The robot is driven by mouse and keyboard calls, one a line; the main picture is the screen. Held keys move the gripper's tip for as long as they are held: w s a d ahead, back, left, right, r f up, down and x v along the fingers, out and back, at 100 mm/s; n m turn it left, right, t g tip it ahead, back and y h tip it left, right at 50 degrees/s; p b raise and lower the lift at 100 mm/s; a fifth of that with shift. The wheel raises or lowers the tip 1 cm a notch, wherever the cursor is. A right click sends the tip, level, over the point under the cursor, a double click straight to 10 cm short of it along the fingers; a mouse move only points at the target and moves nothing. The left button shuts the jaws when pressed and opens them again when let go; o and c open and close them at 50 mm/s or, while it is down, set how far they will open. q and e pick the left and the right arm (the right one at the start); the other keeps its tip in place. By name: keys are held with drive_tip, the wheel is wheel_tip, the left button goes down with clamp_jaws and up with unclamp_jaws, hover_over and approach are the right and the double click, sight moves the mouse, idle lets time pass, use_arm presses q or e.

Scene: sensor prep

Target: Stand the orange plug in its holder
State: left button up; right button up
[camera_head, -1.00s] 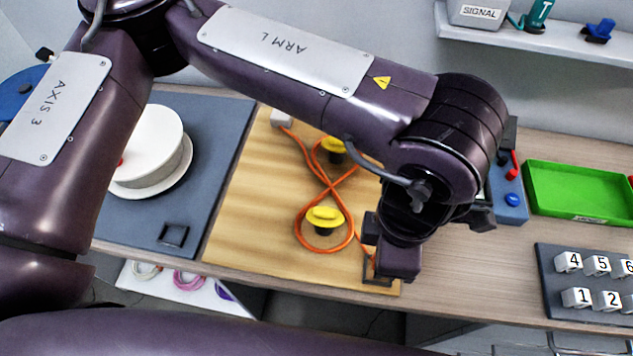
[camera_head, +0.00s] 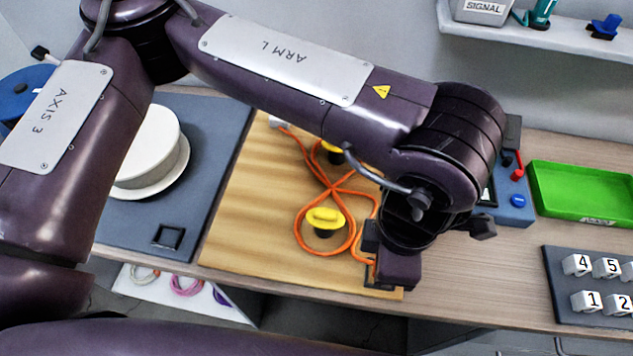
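An orange cable (camera_head: 298,226) lies in loops on the wooden board, around a near yellow-topped peg (camera_head: 325,219) and past a far one (camera_head: 334,147). Its front end runs to my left gripper (camera_head: 392,272). The orange plug itself cannot be made out; the gripper and wrist cover that spot. My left gripper points down at the board's front right corner, over a dark square holder (camera_head: 383,292) of which only a sliver shows. Its fingers are hidden by its own body, so I cannot tell whether they are open or shut. My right gripper is out of view.
A grey-blue mat (camera_head: 215,135) at left bears a white spool (camera_head: 150,150) and a black square frame (camera_head: 167,236). At right are a green tray (camera_head: 585,193), a blue device (camera_head: 517,205) and numbered blocks (camera_head: 577,264) on a dark panel. Bare tabletop lies right of the gripper.

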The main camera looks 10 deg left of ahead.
use_arm(q)
drive_tip(key=shift+f+b, duration=0.85)
drive_tip(key=shift+f, duration=0.1)
idle(0.7)
drive_tip(key=o, duration=1.1)
drive_tip(key=shift+c, duration=0.2)
drive_tip(key=shift+r, duration=0.1)
drive_tip(key=shift+r+p, duration=3.1)
drive_tip(key=shift+r, duration=0.85)
